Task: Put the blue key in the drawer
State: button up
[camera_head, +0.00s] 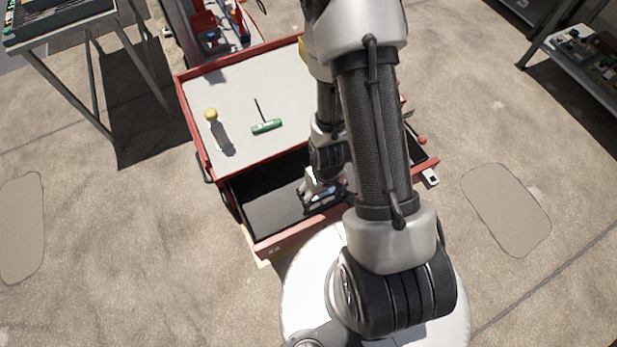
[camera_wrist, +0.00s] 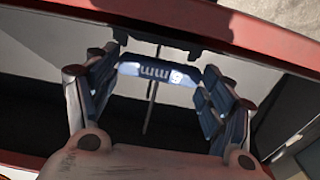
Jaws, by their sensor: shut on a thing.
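The blue key (camera_wrist: 157,71) is a T-handle hex key with white "5 mm" lettering. In the wrist view its handle spans between my fingers, and its thin shaft extends away from it. My gripper (camera_wrist: 160,80) is shut on the handle. The drawer (camera_head: 262,211) of the red cart is pulled open, with a dark floor. In the head view my gripper (camera_head: 322,198) is over or inside the drawer opening; its exact height is unclear. The key is hidden there. The drawer's red rim (camera_wrist: 180,20) crosses the top of the wrist view.
On the grey cart top (camera_head: 220,95) lie a green T-handle key (camera_head: 266,126) and a yellow-knobbed tool (camera_head: 211,115). A metal table (camera_head: 75,22) stands at upper left, a shelf (camera_head: 585,60) at upper right. My arm covers the drawer's right part.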

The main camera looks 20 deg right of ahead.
notch_tip(320, 180, down, 4)
jog(key=shift+f+b, duration=0.2)
jog(key=shift+b, duration=0.45)
jog(key=w, duration=0.4)
jog(key=shift+a+r, duration=0.1)
jog(key=shift+r, duration=0.1)
jog(key=w+p, duration=0.1)
jog(key=w, duration=0.3)
jog(key=shift+w+r+p, duration=0.15)
jog(key=shift+r+p, duration=0.05)
jog(key=shift+p, duration=0.15)
jog(key=shift+f+b, duration=0.65)
jog(key=shift+f, duration=0.1)
jog(key=shift+f, duration=0.25)
jog(key=o, duration=1.1)
jog(key=shift+c, duration=0.2)
